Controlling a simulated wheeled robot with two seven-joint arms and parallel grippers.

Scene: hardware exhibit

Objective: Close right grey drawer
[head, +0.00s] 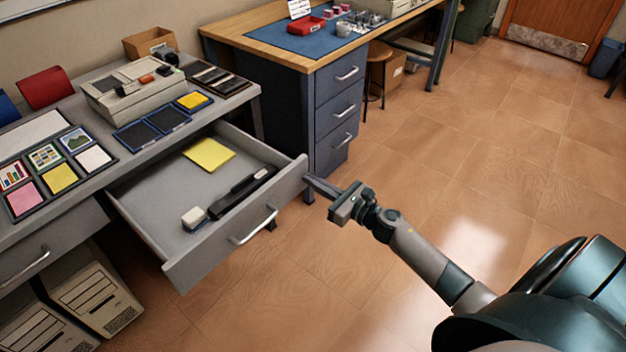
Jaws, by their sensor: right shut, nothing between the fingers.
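The right grey drawer (165,213) is pulled well out from under the grey desk (100,165). Its front panel carries a silver bar handle (254,226). Inside lie a yellow note pad (209,153), a long black stapler-like object (243,191) and a small white block (194,217). My right gripper (308,182) is shut and empty. Its fingertips are at the right end of the drawer front, near the top edge; I cannot tell whether they touch it. My left gripper is not in view.
A left drawer with a handle (25,266) looks shut. Computer cases (92,290) stand below the desk. A blue cabinet with drawers (337,110) and a wooden top stands behind the gripper, near a stool (377,70). The tiled floor (450,150) to the right is clear.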

